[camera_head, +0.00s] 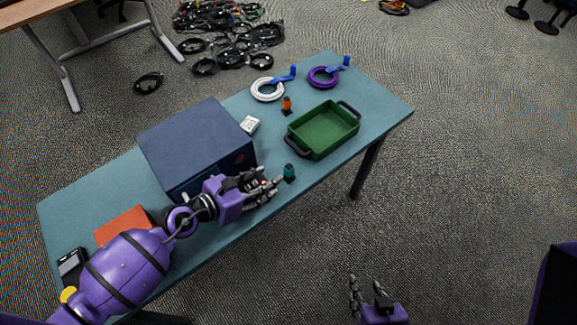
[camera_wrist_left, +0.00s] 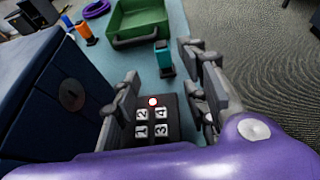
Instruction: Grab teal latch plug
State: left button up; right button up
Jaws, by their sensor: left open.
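The teal latch plug (camera_head: 289,172) stands on the table near its front edge, just past the tips of my left gripper (camera_head: 273,187). In the left wrist view the plug (camera_wrist_left: 164,58) is a teal block on a dark base, ahead of and between the open fingers of the left gripper (camera_wrist_left: 160,75).
A dark blue box (camera_head: 190,140) stands left of the left gripper. A green tray (camera_head: 300,145) with dark handles lies beyond the plug. An orange plug (camera_head: 287,105), a white cable coil (camera_head: 266,90), a purple coil (camera_head: 322,77) and a white block (camera_head: 250,125) sit further back.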

aim_at(286, 172)
pick_arm(q)
jog(key=x, duration=0.7)
jog(key=shift+s+d+f, duration=0.1)
jog(key=shift+s+d, duration=0.05)
jog(key=shift+d, duration=0.1)
jog(key=shift+c, duration=0.5)
grip_shut()
